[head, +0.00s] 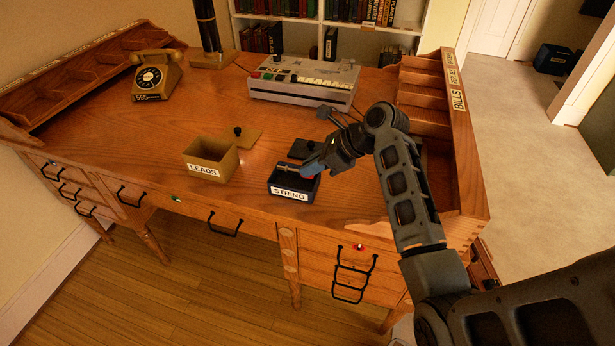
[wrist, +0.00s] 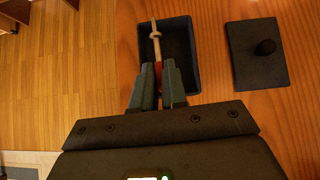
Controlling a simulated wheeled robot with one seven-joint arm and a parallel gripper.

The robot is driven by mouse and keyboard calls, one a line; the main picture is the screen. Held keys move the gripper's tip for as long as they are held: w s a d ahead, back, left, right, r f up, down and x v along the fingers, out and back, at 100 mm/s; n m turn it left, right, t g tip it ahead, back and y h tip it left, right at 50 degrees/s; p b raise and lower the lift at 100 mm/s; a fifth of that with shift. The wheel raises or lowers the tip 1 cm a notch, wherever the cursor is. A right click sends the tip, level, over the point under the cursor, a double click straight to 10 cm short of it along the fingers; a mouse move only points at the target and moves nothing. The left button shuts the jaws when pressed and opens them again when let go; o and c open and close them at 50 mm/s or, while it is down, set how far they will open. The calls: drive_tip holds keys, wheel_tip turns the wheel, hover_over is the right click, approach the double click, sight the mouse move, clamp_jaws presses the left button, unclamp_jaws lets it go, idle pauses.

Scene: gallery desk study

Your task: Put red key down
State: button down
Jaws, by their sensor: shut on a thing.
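My gripper (head: 305,171) is over the dark open box labelled STRING (head: 293,190), near the desk's front edge. It is shut on the red key, whose pale shaft (wrist: 155,38) points away from the fingers. A little of the key's red part (wrist: 160,74) shows between the fingertips (wrist: 158,72) in the wrist view. The shaft lies over the opening of the box (wrist: 182,50). I cannot tell whether the key touches the box. The fingers hide part of the key and of the box.
The dark lid (wrist: 259,55) with a knob lies beside the STRING box. A tan LEADS box (head: 208,160) and its lid (head: 240,138) are to the left. A grey machine (head: 304,82), a telephone (head: 158,74) and a BILLS rack (head: 458,100) stand around. The desk's left middle is clear.

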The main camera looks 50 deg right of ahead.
sight(308, 188)
drive_tip(key=shift+w+d+f, duration=0.2)
drive_tip(key=shift+w+f, duration=0.2)
drive_tip(key=shift+w, duration=0.3)
drive_tip(key=shift+f, duration=2.05)
drive_tip(key=shift+f, duration=0.15)
drive_tip(key=c, duration=1.2)
unclamp_jaws()
drive_tip(key=shift+o, duration=0.2)
